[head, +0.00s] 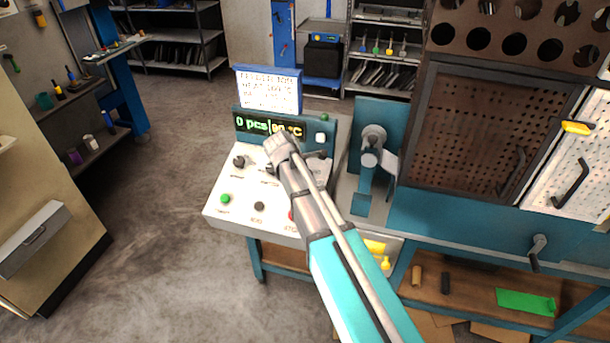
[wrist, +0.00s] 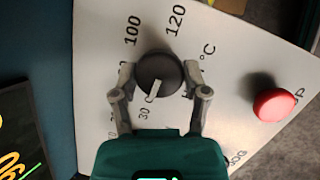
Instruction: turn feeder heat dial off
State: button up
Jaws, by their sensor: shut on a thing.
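The feeder heat dial (wrist: 158,74) is a dark round knob with a white pointer, set in the pale control panel (wrist: 90,30). In the wrist view its pointer aims down and slightly left, close to the 30 mark; 100 and 120 are printed above it. My gripper (wrist: 158,80) has one finger on each side of the dial and is shut on it. In the head view the panel (head: 217,212) is partly covered by my arm, which hides the dial. The display (head: 260,123) reads 0 pcs and a temperature that is hard to read.
A red button (wrist: 275,104) sits right of the dial. A teal lever machine (head: 372,150) stands right of the panel. Open floor (head: 150,240) lies left.

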jog(key=shift+w, duration=0.1)
dwell(0.4)
jog(key=o, duration=1.1)
